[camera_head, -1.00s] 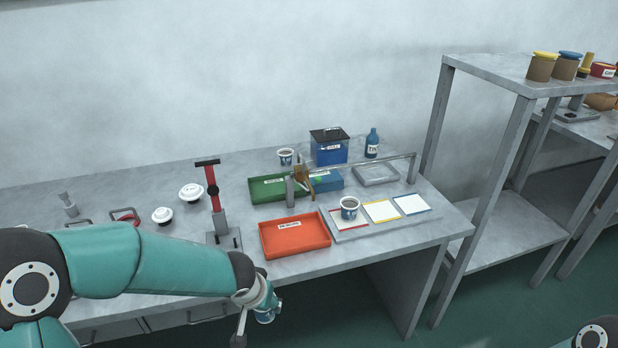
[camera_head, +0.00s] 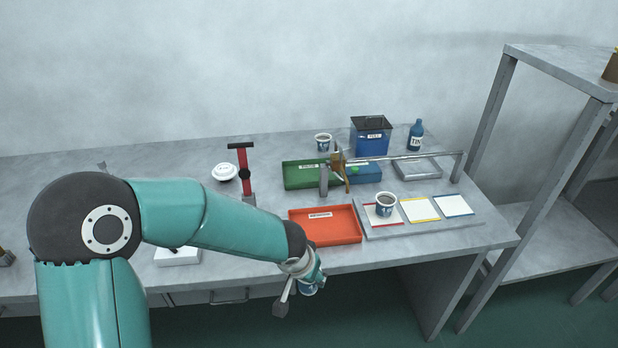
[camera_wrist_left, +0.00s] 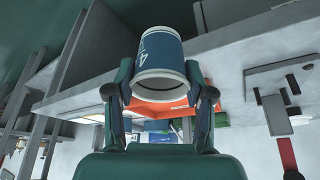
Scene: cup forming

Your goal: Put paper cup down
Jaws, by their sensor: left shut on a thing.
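My left gripper (camera_head: 310,277) is shut on a paper cup (camera_head: 308,290), white and blue, just off the front edge of the table and in front of the orange-red tray. In the left wrist view the cup (camera_wrist_left: 161,60) sits between the two fingers (camera_wrist_left: 160,92), with a printed "4" partly visible and its open-looking dark end facing the camera. A third cup (camera_head: 323,142) stands at the back of the table. My right gripper is not in view.
The orange-red tray (camera_head: 325,232) lies near the front edge. The grey board (camera_head: 430,231) holds red-, yellow- and blue-edged cards. A shelf (camera_head: 565,70) stands right.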

